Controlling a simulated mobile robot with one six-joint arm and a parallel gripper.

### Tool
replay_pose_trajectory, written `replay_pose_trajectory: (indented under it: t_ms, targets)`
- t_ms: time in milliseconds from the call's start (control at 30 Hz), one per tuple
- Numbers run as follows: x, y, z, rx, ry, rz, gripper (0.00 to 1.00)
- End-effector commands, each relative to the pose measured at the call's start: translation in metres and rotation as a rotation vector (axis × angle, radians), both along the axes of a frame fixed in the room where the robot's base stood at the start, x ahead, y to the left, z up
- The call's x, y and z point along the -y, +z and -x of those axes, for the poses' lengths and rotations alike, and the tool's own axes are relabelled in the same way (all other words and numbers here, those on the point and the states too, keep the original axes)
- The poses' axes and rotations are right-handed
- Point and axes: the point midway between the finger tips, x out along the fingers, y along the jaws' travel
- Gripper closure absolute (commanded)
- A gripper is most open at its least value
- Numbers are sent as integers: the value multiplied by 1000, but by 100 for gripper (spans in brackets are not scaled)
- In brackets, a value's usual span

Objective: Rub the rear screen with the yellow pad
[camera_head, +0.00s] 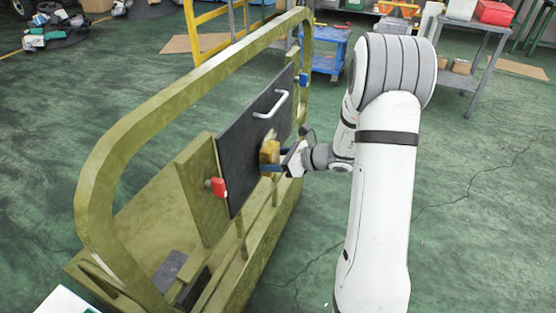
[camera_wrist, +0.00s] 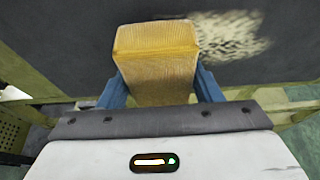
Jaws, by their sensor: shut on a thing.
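The rear screen (camera_head: 247,148) is a dark flat panel with a white handle (camera_head: 272,104), mounted on the olive tubular frame. My gripper (camera_head: 274,158) is shut on the yellow pad (camera_head: 269,152) and holds it at the lower right part of the screen. In the wrist view, the pad (camera_wrist: 157,55) sits between the blue fingers of my gripper (camera_wrist: 160,88), with its far end at the dark screen (camera_wrist: 65,40). I cannot tell whether it presses on the surface. A pale, speckled patch (camera_wrist: 228,35) shows on the screen just right of the pad.
A blue cart (camera_head: 328,50) and a grey table (camera_head: 466,55) stand behind. Green floor to the right is open.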

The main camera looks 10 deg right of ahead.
Motion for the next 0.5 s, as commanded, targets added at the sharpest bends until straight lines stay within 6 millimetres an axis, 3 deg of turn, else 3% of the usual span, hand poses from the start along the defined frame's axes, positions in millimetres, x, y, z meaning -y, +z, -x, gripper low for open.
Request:
replay_pose_trajectory:
  t_ms: [500]
  targets:
    - [-9, 0, -6, 0, 1, 0, 60]
